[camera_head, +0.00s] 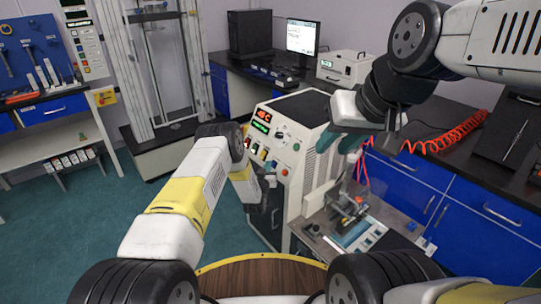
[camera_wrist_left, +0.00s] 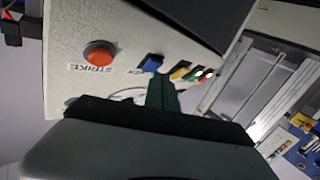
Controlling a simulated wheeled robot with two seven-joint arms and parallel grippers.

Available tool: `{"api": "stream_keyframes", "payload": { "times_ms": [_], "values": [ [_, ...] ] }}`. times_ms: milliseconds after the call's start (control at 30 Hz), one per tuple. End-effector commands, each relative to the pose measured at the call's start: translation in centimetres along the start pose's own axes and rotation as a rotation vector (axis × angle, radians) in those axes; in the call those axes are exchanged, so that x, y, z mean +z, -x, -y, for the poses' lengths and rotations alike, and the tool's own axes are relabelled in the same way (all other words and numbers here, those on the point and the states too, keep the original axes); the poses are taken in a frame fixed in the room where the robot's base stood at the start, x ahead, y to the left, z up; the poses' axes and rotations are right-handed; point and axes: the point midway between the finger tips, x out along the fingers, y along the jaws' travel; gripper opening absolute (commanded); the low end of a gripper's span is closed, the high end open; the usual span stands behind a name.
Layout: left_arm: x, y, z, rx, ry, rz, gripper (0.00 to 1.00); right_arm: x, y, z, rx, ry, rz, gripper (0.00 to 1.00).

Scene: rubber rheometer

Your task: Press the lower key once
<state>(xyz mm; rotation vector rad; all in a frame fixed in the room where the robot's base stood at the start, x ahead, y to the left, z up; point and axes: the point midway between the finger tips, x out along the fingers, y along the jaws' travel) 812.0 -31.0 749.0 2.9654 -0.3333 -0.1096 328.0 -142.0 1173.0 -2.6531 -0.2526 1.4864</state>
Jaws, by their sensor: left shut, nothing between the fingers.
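The rheometer (camera_head: 308,115) stands in the middle of the head view. Its sloped front panel carries a red and a green display, coloured keys and round buttons. In the left wrist view a round red button (camera_wrist_left: 100,52) marked STRIKE, a blue key (camera_wrist_left: 151,63), a yellow key (camera_wrist_left: 181,70) and further small keys sit in a row. Which one is the lower key I cannot tell. My left gripper (camera_head: 268,179) is shut and empty at the panel; its dark green fingertips (camera_wrist_left: 163,80) are close to the blue key, contact unclear. My right gripper (camera_head: 337,143) is open and empty, right of the cabinet.
A small work shelf (camera_head: 352,232) with a fixture and tools juts out at the machine's lower right. A red coiled hose (camera_head: 447,137) runs along the right bench. Blue cabinets (camera_head: 400,188) stand behind. The floor (camera_head: 60,215) at left is clear.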

Motion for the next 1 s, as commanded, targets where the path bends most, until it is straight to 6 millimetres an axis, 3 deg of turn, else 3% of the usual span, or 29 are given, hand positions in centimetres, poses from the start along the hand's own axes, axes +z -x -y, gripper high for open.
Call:
{"api": "stream_keyframes", "payload": {
  "times_ms": [1000],
  "values": [
    [0.38,-0.62,-0.47,0.001,0.000,-0.001,0.00,0.00,0.00,0.00,0.000,0.000,0.000,0.32]
  ]
}}
